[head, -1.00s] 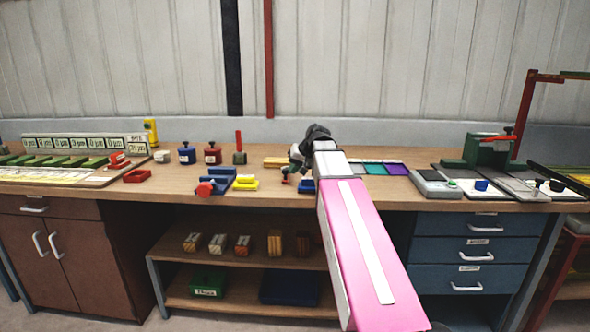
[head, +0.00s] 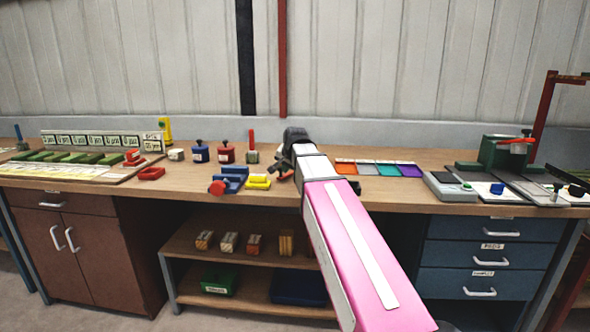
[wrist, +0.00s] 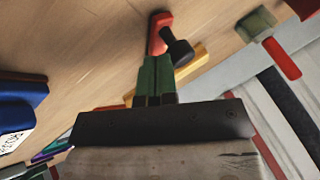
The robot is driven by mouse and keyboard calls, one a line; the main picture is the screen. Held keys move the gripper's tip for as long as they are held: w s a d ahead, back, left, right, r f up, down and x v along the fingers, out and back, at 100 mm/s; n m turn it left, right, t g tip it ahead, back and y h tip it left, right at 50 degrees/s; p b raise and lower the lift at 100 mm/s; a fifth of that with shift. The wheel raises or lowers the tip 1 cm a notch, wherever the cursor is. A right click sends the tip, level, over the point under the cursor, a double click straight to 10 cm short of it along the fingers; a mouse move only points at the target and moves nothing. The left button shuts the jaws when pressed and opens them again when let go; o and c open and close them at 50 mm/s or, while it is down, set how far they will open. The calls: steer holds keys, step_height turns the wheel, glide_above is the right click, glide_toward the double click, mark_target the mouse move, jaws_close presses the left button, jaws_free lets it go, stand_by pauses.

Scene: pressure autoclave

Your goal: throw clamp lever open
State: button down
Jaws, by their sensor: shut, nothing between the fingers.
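A red lever-like piece (wrist: 158,30) with a black knob (wrist: 178,48) lies just past my fingertips in the wrist view; it looks like the clamp lever. My gripper (wrist: 155,92) has green fingers pressed together, with nothing between them. The knob is close to the fingertips, but I cannot tell whether they touch. In the head view my gripper (head: 285,172) is low over the bench, right of a yellow piece.
A blue block (wrist: 18,105) is at the left in the wrist view. A green block with a red handle (head: 252,146) stands left of my gripper. Blue and yellow fixtures (head: 258,182) are nearby. Coloured tiles (head: 378,168) and a green press (head: 500,152) are to the right.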

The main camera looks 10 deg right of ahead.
steer(key=w+a+m+h, duration=0.1)
steer(key=w+m, duration=0.1)
steer(key=w+a+m+h, duration=0.2)
steer(key=w+m, duration=0.1)
steer(key=w+a+m+h, duration=0.2)
steer(key=m, duration=0.1)
steer(key=shift+w+a+g, duration=0.25)
steer(key=shift+w+g, duration=0.15)
steer(key=shift+w+a+m+g+h, duration=0.15)
steer(key=shift+w+m+h, duration=0.1)
steer(key=shift+w+m, duration=0.3)
steer(key=shift+w+a+m+g+h, duration=0.15)
steer(key=shift+w+m+h, duration=0.1)
steer(key=shift+w+m, duration=0.25)
steer(key=shift+w+d, duration=0.15)
steer(key=shift+w, duration=0.5)
